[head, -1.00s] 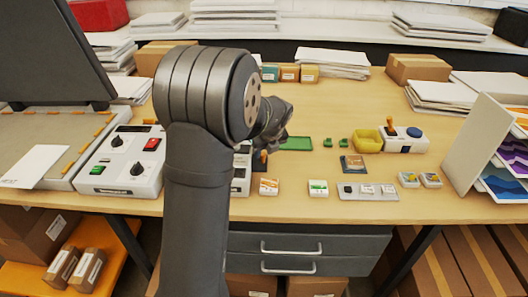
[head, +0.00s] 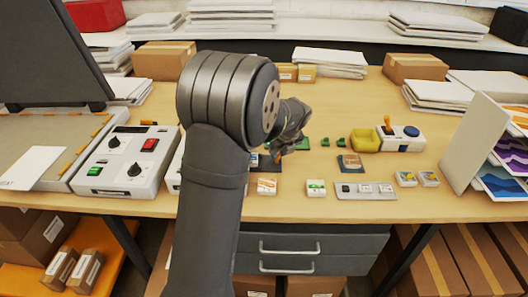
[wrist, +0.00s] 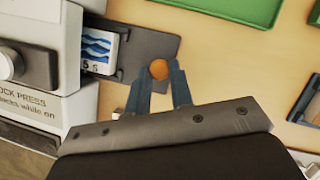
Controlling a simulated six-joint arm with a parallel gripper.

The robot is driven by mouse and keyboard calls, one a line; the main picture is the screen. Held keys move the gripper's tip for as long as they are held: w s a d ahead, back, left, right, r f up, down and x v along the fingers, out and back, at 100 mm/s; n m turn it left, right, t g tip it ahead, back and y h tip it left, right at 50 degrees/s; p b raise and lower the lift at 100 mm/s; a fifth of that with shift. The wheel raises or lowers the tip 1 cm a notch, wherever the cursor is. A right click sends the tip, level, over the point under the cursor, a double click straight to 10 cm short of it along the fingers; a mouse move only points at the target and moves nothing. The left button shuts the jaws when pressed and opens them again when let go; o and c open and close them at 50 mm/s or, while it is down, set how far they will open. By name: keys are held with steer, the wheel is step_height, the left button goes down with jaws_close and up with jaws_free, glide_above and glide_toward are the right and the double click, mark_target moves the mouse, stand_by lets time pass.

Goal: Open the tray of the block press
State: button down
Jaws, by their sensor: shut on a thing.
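The block press (wrist: 35,65) is a white and grey machine at the left of the wrist view. Its dark flat tray (wrist: 150,47) stands out from its right side. A white block with blue waves (wrist: 98,47) sits at the tray's inner end, beside the press. My gripper (wrist: 158,72) is shut on the round orange tray knob (wrist: 159,69), one finger on each side. In the head view my arm hides most of the press, with a white edge (head: 174,172) showing. A dark piece of the tray (head: 262,161) shows below my gripper (head: 279,156).
A control unit with knobs (head: 125,162) stands left of the press. A green tray (wrist: 240,8) lies nearby. Bare tabletop lies behind.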

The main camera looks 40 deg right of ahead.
steer(key=s+d, duration=0.4)
steer(key=c, duration=1.5)
jaws_free()
steer(key=shift+a, duration=0.1)
steer(key=shift+c, duration=0.2)
steer(key=v, duration=1.7)
steer(key=shift+r, duration=0.2)
